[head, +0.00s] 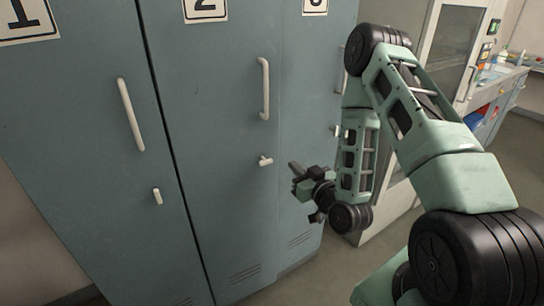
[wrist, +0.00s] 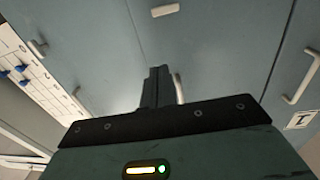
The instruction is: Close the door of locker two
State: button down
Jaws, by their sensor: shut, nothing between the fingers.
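Locker two's door (head: 215,120) is blue-grey and carries a "2" label (head: 205,9) at its top. It looks flush or nearly flush with its neighbours; I cannot tell whether it is fully shut. It has a white upright bar handle (head: 264,88) and, below it, a small white latch (head: 265,160) that sticks out sideways. My gripper (head: 293,167) is shut and empty, to the right of the latch and apart from it in the picture. In the wrist view, my closed fingers (wrist: 158,82) partly hide a white handle (wrist: 180,90); a latch (wrist: 165,10) shows at the top.
Locker one (head: 75,110) stands left, with its own handle (head: 131,115) and latch (head: 157,197). Locker three (head: 318,60) stands right, partly behind my arm. A glass-doored cabinet (head: 450,45) and a counter (head: 500,80) lie farther right. Free floor shows at the far right.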

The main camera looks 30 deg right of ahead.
jog(key=b, duration=1.1)
send_near(270, 141)
jog(key=shift+s+a+f+h, duration=0.1)
jog(key=shift+s+a+h, duration=0.05)
jog(key=shift+s, duration=0.35)
jog(key=shift+s+a+f+h, duration=0.1)
jog(key=shift+s+a+h, duration=0.05)
jog(key=shift+s, duration=0.35)
jog(key=w, duration=0.2)
jog(key=w+b, duration=0.1)
jog(key=w, duration=0.2)
jog(key=w+b, duration=0.1)
jog(key=w, duration=0.1)
jog(key=shift+w+d+r, duration=0.25)
jog(key=shift+w+r, duration=0.05)
jog(key=shift+r, duration=0.1)
jog(key=shift+w+f, duration=0.1)
jog(key=shift+w, duration=0.55)
